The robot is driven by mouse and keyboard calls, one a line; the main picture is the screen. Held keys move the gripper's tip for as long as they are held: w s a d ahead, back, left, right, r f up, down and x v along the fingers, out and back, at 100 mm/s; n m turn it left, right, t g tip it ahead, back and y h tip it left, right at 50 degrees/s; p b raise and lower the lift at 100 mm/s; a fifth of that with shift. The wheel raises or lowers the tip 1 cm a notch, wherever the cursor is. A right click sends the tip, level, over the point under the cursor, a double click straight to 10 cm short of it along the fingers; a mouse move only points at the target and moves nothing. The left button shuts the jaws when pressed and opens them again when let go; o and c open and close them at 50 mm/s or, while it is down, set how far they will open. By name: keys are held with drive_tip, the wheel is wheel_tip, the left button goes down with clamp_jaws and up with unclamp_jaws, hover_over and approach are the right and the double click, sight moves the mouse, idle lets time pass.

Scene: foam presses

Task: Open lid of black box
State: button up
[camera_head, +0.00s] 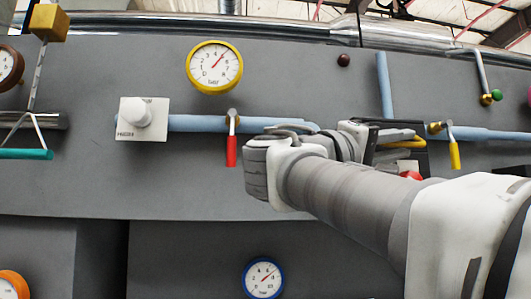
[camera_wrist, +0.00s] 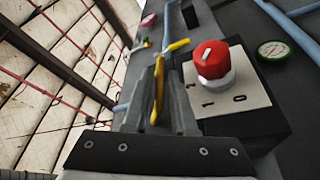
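The black box (camera_wrist: 268,128) shows at the right of the wrist view, with a white plate (camera_wrist: 213,101) and a red knob (camera_wrist: 212,60) on its face. The knob also shows in the head view (camera_head: 411,175), just below my gripper (camera_head: 396,141). A thin yellow handle-like part (camera_wrist: 158,92) lies between the two fingers of my gripper (camera_wrist: 163,90), left of the plate. It also shows as a yellow curve in the head view (camera_head: 406,141). Whether the fingers press on it is unclear. My arm hides much of the box, and no lid shows clearly.
On the grey wall, a blue pipe (camera_head: 195,124) with a red-handled valve (camera_head: 231,150) is left of my gripper. A yellow-handled valve (camera_head: 454,153) is close on the right. A yellow-rimmed gauge (camera_head: 214,67) is above left.

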drive_tip(key=shift+w+d+r, duration=0.1)
drive_tip(key=shift+w+d, duration=0.05)
drive_tip(key=shift+d, duration=0.25)
drive_tip(key=shift+c, duration=0.2)
clamp_jaws()
idle(1.2)
